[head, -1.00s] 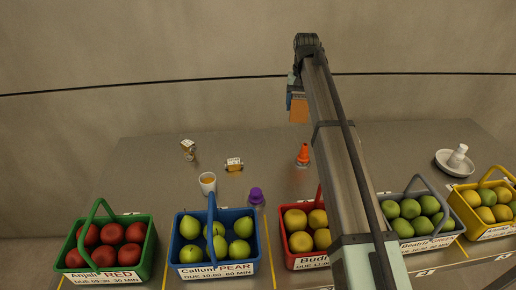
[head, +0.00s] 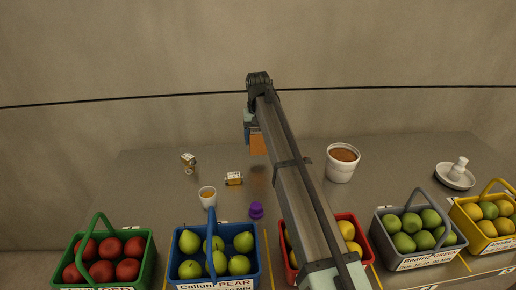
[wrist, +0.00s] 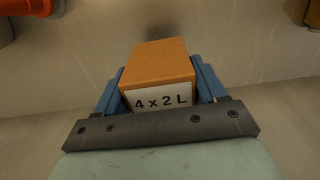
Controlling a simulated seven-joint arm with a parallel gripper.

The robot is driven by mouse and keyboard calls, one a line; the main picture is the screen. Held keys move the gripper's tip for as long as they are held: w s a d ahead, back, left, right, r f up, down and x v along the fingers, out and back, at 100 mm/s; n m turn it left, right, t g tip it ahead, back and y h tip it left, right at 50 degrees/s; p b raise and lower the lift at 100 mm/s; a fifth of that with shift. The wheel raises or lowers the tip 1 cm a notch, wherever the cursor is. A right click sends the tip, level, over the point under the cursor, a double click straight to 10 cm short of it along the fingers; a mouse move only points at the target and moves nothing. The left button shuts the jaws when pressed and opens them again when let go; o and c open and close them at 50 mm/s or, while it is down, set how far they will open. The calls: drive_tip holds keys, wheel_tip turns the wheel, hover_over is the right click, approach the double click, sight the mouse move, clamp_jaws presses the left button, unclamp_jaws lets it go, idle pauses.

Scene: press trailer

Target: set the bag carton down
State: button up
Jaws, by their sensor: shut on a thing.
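The bag carton (wrist: 158,70) is an orange-brown box with a white label reading "4 x 2 L". In the wrist view it sits between the two blue fingers of my gripper (wrist: 160,88), which are shut on its sides. In the head view the carton (head: 258,143) hangs under the end of my arm, over the back part of the grey table (head: 310,180). My gripper (head: 249,128) is partly hidden there by the arm. I cannot tell whether the carton touches the table.
A large white tub of brown stuff (head: 341,165) stands right of the arm. Fruit baskets, such as the blue one (head: 215,283), line the front. A white dish (head: 455,178) is far right.

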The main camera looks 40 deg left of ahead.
sight(258, 147)
drive_tip(key=shift+f, duration=2.15)
drive_tip(key=shift+f, duration=0.1)
drive_tip(key=o, duration=1.1)
drive_tip(key=shift+o, duration=0.2)
wheel_tip(258, 147, up, 12)
drive_tip(key=shift+r, duration=0.15)
